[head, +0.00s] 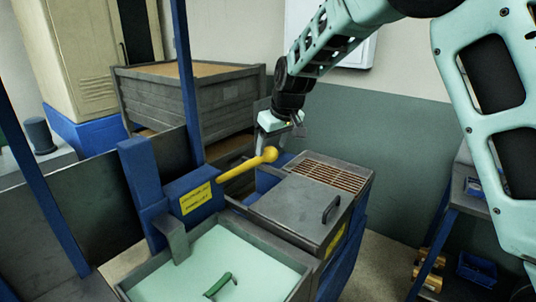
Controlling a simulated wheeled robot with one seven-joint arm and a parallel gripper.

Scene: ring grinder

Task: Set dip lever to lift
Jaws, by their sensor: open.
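The dip lever is a yellow bar with a round yellow knob (245,166). It comes out of a blue housing with a yellow label (196,198) and points right and slightly up. The label's words are too small to read. My gripper (264,150) is at the knob, pointing down from above. Its jaws are open, with one finger seen just behind or beside the knob. I cannot tell whether the fingers touch it.
A tank of pale green liquid (207,255) with a green handle (218,286) is in front. A grey lid with a handle (298,212) and a brown grate (330,172) lie right of the lever. A blue post (187,80) rises left of my gripper.

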